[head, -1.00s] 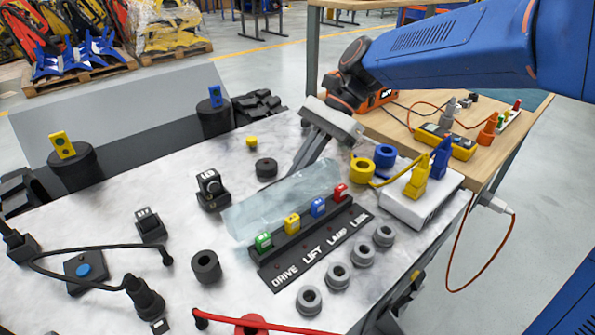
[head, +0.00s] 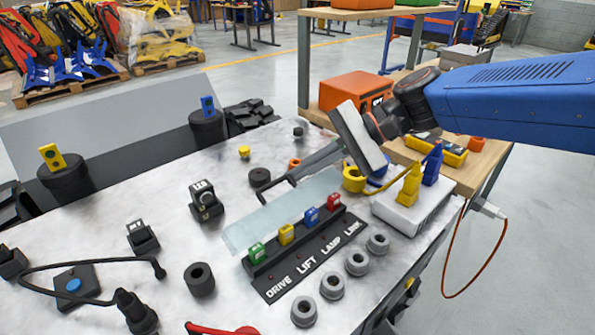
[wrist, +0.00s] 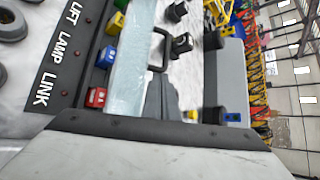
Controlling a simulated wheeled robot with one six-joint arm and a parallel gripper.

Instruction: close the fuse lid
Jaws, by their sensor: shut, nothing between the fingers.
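The fuse lid (head: 285,208) is a clear, pale bluish panel. It stands open behind the row of green, yellow, blue and red fuses on the black labelled strip (head: 310,255). The lid also shows in the wrist view (wrist: 130,60). A thin black loop (head: 277,181), which looks like a handle, is at the lid's far side; the wrist view shows this loop (wrist: 166,48) too. My gripper (head: 293,179) is shut and empty, its tips close to the loop. I cannot tell whether they touch it. The tips also show in the wrist view (wrist: 160,84).
Grey rings (head: 331,285) lie in front of the strip. A white box (head: 412,208) with yellow and blue plugs stands at right. A black switch block (head: 206,201) and a black ring (head: 259,177) are left of and behind the lid. A black cable (head: 85,262) lies at left.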

